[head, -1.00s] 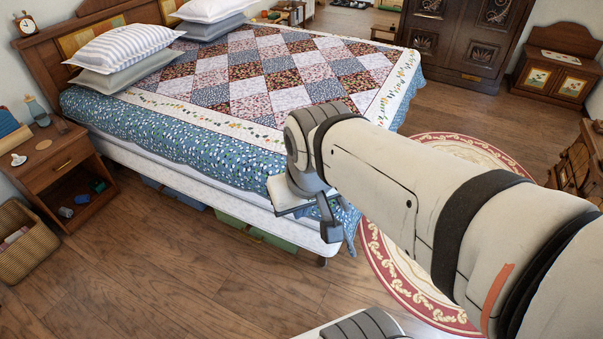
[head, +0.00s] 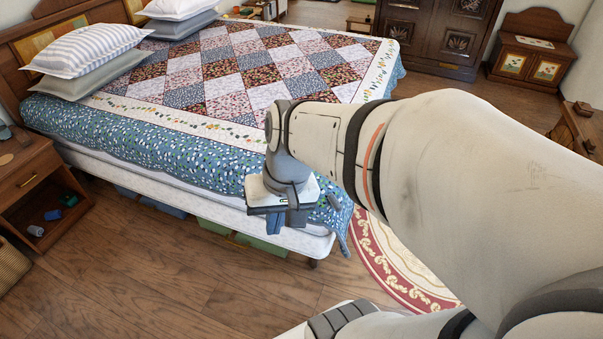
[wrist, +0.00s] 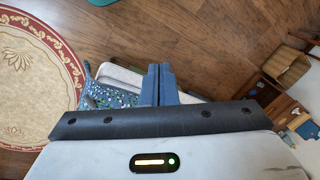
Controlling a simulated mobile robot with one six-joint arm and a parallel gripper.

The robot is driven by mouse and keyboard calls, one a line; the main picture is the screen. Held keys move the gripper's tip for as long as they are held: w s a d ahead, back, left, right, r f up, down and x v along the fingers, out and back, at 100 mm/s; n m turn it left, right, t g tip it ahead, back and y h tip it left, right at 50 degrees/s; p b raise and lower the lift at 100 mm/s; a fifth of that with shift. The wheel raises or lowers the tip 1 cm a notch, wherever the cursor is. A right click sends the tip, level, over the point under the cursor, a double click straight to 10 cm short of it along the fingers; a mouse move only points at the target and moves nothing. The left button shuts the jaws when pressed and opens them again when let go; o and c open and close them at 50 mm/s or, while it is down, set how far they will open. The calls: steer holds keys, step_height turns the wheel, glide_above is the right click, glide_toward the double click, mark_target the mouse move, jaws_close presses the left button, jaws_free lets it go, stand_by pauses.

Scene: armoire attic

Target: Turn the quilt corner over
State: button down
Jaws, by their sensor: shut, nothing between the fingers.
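The patchwork quilt (head: 245,95) with its blue floral border (head: 130,140) lies over the bed. Its near foot-end corner (head: 338,222) hangs down over the mattress edge, to the right of my gripper, partly hidden by my arm. My gripper (head: 277,224) is beside the bed's near side, close to that corner. In the wrist view its two blue fingers (wrist: 158,70) are together with nothing between them. The blue quilt border (wrist: 106,97) shows just left of the fingers there. I cannot tell whether the fingers touch the cloth.
A nightstand (head: 45,165) stands at the left. Green storage bins (head: 262,243) sit under the bed. A round red-bordered rug (head: 385,265) lies on the wooden floor (head: 190,285) beyond the bed's foot. Pillows (head: 85,50) lie at the headboard. Floor before the bed is clear.

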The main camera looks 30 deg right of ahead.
steer(key=w+a+f+m+g+y+b, duration=0.1)
steer(key=w+f+m+y+b, duration=0.1)
steer(key=f+m+y+b, duration=0.35)
steer(key=w+a+f+m+y+b, duration=0.1)
steer(key=w+f+m+y+b, duration=0.15)
steer(key=f+b, duration=0.6)
steer(key=w+d+f+m+t+y+b, duration=0.2)
steer(key=w+f+m+t+b, duration=0.1)
steer(key=f, duration=0.3)
steer(key=w+d+f+m+t+y+b, duration=0.3)
steer(key=f+m, duration=0.1)
steer(key=f, duration=0.1)
steer(key=w+d+f+m+t+h+b, duration=0.2)
steer(key=d+f+m+t+h+b, duration=1.45)
steer(key=d+f, duration=0.95)
steer(key=w+r+m, duration=0.1)
steer(key=w, duration=0.1)
steer(key=w+d+r+m+g, duration=0.1)
steer(key=w, duration=0.2)
steer(key=w+r+m, duration=0.1)
steer(key=w, duration=0.2)
steer(key=shift+w+d+r+g+p, duration=0.1)
steer(key=shift+d+r+g+p, duration=0.15)
steer(key=shift+p, duration=0.1)
step_height(320, 180, up, 3)
steer(key=shift+w+d+r, duration=0.1)
steer(key=shift+r, duration=0.55)
